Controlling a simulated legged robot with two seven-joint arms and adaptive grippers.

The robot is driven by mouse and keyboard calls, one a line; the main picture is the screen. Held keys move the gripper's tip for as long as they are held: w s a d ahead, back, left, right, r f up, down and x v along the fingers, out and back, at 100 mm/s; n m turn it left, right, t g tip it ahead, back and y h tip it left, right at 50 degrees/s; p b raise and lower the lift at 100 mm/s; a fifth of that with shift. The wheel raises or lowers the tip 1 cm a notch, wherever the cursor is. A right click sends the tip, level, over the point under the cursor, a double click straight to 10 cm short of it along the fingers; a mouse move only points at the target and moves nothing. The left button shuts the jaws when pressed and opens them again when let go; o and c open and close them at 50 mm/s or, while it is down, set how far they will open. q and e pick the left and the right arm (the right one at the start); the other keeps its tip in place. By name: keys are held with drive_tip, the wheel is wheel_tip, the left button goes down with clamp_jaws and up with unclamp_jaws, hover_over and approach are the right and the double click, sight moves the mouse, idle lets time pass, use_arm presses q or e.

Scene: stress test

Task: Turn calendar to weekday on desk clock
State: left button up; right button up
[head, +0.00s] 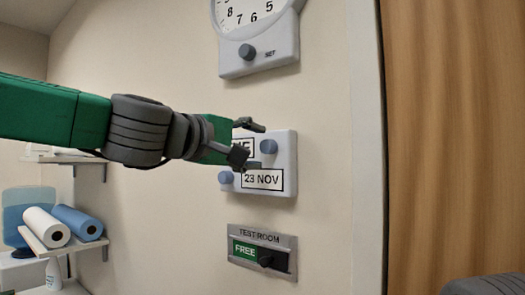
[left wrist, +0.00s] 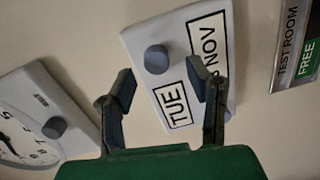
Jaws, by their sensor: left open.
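The calendar (head: 287,163) is a white box on the wall with a weekday window above a "23 NOV" window (head: 262,180). In the head view my gripper hides part of the weekday; the left wrist view shows it as "TUE" (left wrist: 177,103). A grey-blue knob (head: 269,146) sits right of the weekday, and it also shows in the left wrist view (left wrist: 156,59). A second knob (head: 226,177) is left of the date. My left gripper (head: 251,143) is open and empty in front of the calendar, its fingers pointing toward the weekday knob. My right gripper is not seen.
A wall clock (head: 259,60) with a "SET" knob (head: 247,52) hangs above. A "TEST ROOM" sign (head: 262,254) reading "FREE" is below. Shelves with rolls (head: 47,228) are at the left. A wooden panel (head: 455,130) stands at the right.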

use_arm(q)
drive_tip(key=v, duration=0.9)
drive_tip(key=shift+a, duration=0.2)
drive_tip(key=shift+w+d, duration=0.1)
drive_tip(key=shift+d, duration=0.15)
